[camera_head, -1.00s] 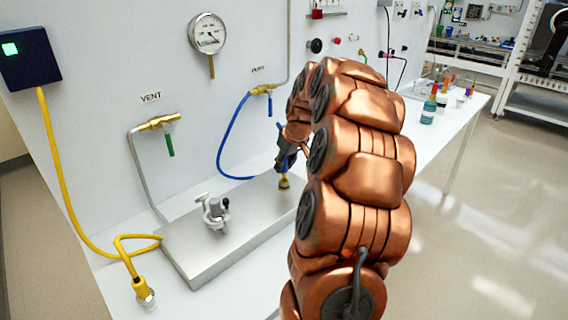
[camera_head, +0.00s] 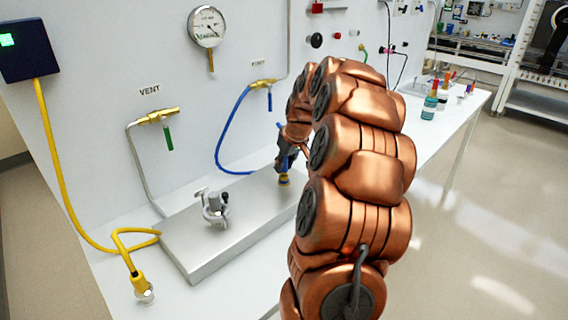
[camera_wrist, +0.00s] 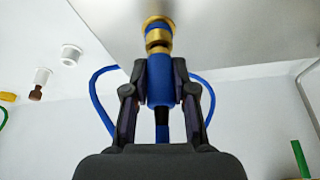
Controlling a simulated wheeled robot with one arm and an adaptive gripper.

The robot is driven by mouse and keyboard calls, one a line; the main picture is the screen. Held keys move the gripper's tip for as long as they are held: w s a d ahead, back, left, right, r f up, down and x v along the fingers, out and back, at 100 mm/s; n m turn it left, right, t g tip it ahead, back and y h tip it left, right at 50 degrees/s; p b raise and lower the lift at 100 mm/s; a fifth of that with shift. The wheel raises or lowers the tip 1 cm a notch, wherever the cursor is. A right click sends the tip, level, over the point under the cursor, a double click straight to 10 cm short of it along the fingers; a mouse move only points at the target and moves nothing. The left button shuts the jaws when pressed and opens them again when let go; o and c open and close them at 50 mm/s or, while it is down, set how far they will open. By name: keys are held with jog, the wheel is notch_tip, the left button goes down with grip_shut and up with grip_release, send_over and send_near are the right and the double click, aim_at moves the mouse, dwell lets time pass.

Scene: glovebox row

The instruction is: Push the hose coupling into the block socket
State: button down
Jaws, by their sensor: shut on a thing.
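My gripper (camera_head: 287,158) is shut on the blue hose coupling with a brass end (camera_head: 284,180). In the wrist view the fingers (camera_wrist: 160,85) grip the coupling's blue sleeve (camera_wrist: 160,82), and its brass nose (camera_wrist: 158,38) points at the block. The flat silver block (camera_head: 185,250) lies on the bench, and the coupling stands roughly upright at its far right end. The nose meets or nearly meets the block face. The socket is hidden behind the nose, so I cannot tell how deep it sits. The blue hose (camera_head: 219,145) loops to the wall valve.
A grey clamp-like fitting (camera_head: 215,208) stands on the block. A yellow cable (camera_head: 57,180) runs to a plug (camera_head: 140,285) at the bench's front left. Brass valves (camera_head: 157,117) and a gauge (camera_head: 207,26) are on the wall. Bottles (camera_head: 429,106) stand farther right.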

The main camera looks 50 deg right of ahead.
jog(key=shift+f, duration=0.35)
jog(key=c, duration=0.9)
grip_release()
jog(key=shift+o, duration=0.2)
jog(key=v, duration=1.2)
